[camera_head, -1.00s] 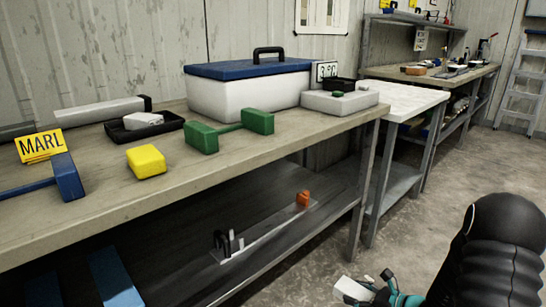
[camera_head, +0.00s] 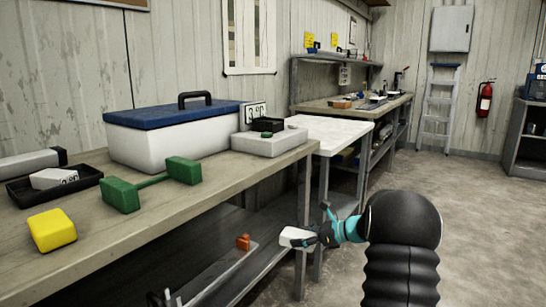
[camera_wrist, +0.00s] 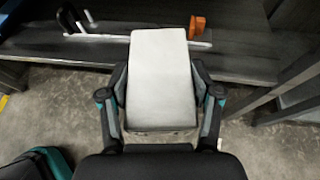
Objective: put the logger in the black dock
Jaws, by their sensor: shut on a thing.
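My gripper (camera_head: 312,238) is shut on a white block-shaped logger (camera_head: 292,236), held in the air in front of the bench's right end. In the wrist view the logger (camera_wrist: 160,75) sits between both fingers, with its plain pale face showing. A small black open-topped holder (camera_head: 267,125), which looks like the black dock, sits on a pale grey box (camera_head: 270,143) at the bench's right end. A small green piece is at its front. My gripper is below and in front of it, well apart. The inside of the holder is hidden.
The bench (camera_head: 170,215) also carries a blue-lidded white cooler (camera_head: 160,140), a green dumbbell-shaped piece (camera_head: 150,184), a yellow block (camera_head: 51,231) and a black tray (camera_head: 85,175) with a white device. A pale table (camera_head: 330,132) adjoins on the right. The floor at right is clear.

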